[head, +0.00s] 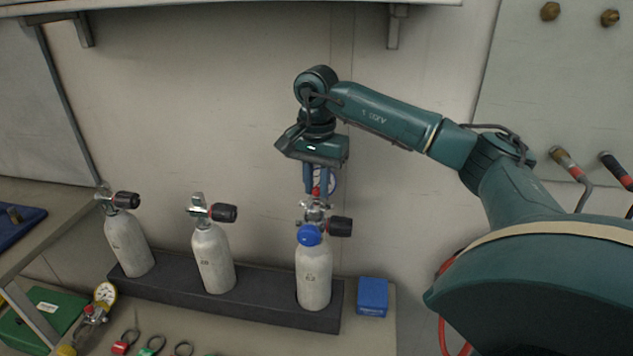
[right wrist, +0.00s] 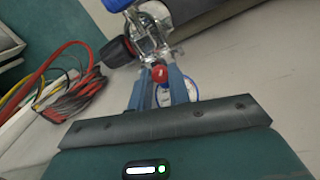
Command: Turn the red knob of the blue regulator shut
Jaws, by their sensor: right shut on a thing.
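The blue regulator sits on the valve of the rightmost grey cylinder (head: 314,280). Its round blue cap (head: 310,235) faces front, and it also shows at the top of the right wrist view (right wrist: 117,4). The small red knob (head: 316,191) is above the valve. My right gripper (head: 318,190) comes down from above and is shut on the red knob, which shows between the fingertips in the right wrist view (right wrist: 159,74). A blue-rimmed gauge (head: 331,181) is just behind the fingers, partly hidden by them. My left gripper is not in view.
Two more grey cylinders (head: 212,260) (head: 128,245) stand left in the dark rack (head: 250,308). Each cylinder has a black valve handle sticking out right. A blue box (head: 372,297) is right of the rack. A yellow-rimmed gauge (head: 105,293) lies front left. A shelf (head: 230,8) hangs above.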

